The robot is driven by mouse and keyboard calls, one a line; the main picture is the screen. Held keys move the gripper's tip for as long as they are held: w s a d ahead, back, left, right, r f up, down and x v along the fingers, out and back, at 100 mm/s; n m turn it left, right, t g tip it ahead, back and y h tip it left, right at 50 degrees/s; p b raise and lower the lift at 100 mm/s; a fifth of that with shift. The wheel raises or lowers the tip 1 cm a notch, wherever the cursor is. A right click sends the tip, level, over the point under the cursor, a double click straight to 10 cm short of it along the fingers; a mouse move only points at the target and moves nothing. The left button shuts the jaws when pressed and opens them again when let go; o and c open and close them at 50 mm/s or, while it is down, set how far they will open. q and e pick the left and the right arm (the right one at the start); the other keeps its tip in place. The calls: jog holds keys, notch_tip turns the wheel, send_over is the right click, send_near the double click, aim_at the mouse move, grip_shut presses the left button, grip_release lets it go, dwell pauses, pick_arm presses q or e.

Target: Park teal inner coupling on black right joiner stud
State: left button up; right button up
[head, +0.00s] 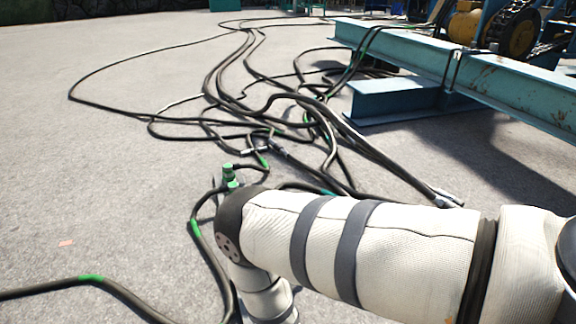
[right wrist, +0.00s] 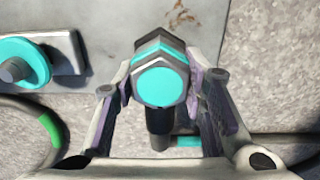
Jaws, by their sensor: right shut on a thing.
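The teal inner coupling (right wrist: 160,85), a hexagonal metal fitting with a teal face and band, is between the fingers of my right gripper (right wrist: 158,92) in the right wrist view. The gripper is shut on it. A black cable (right wrist: 159,122) extends below it. At the left of that view, a grey stud (right wrist: 12,70) with a teal ring (right wrist: 36,62) sits on a metal block, apart from the coupling. I cannot pick out the black right joiner stud. My left gripper is not in view.
A grey metal plate (right wrist: 110,20) lies behind the coupling. A green-banded cable (right wrist: 48,125) curves at the left. In the head view, tangled black cables (head: 235,90) cover the concrete, near green fittings (head: 228,172) and a blue steel beam (head: 450,65). The left floor is mostly clear.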

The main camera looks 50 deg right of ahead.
jog(key=shift+f, duration=0.2)
jog(key=o, duration=1.3)
jog(key=shift+o, duration=0.2)
